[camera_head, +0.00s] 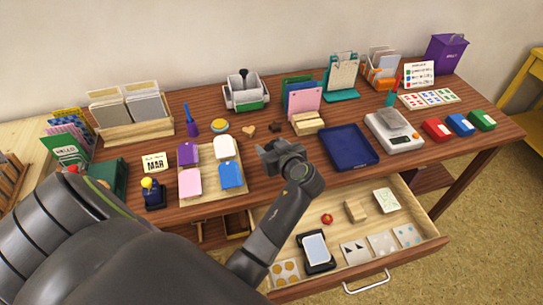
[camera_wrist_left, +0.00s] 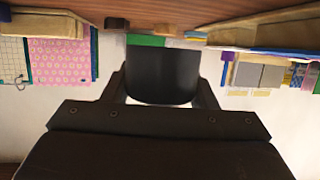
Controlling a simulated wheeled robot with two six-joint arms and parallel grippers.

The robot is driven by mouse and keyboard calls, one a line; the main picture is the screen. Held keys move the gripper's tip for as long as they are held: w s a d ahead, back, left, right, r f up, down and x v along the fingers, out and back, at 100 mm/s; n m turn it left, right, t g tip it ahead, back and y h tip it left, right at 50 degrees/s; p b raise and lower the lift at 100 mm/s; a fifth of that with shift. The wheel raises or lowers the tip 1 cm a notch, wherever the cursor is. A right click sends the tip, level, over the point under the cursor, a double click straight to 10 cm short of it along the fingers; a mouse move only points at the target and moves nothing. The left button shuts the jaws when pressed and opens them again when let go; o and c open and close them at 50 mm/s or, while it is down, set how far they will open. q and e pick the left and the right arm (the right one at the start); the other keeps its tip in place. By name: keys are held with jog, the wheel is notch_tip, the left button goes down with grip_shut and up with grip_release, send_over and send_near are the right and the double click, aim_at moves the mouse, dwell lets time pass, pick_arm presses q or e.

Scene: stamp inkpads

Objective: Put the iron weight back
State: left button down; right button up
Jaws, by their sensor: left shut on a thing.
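My left gripper (camera_head: 280,160) is over the middle of the wooden desk, right of the board with coloured tags. In the left wrist view, its two fingers (camera_wrist_left: 160,88) are shut on a dark, smooth, rounded block (camera_wrist_left: 162,75), which looks like the iron weight. In the head view the held weight is hard to tell from the dark gripper, and its underside is hidden. My right gripper is in neither view.
A blue tray (camera_head: 347,147) and a white scale (camera_head: 394,132) stand to the right. The tag board (camera_head: 211,192) lies to the left. The open drawer (camera_head: 437,242) below holds a phone-like device, cards and a wooden block. Card holders line the back.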

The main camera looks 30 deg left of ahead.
pick_arm(q)
notch_tip(320, 180, down, 2)
jog(key=shift+f, duration=0.65)
jog(key=shift+w+a+f, duration=0.1)
jog(key=shift+f, duration=0.25)
jog(key=c, duration=0.9)
grip_release()
jog(key=shift+f, duration=0.1)
jog(key=o, duration=0.3)
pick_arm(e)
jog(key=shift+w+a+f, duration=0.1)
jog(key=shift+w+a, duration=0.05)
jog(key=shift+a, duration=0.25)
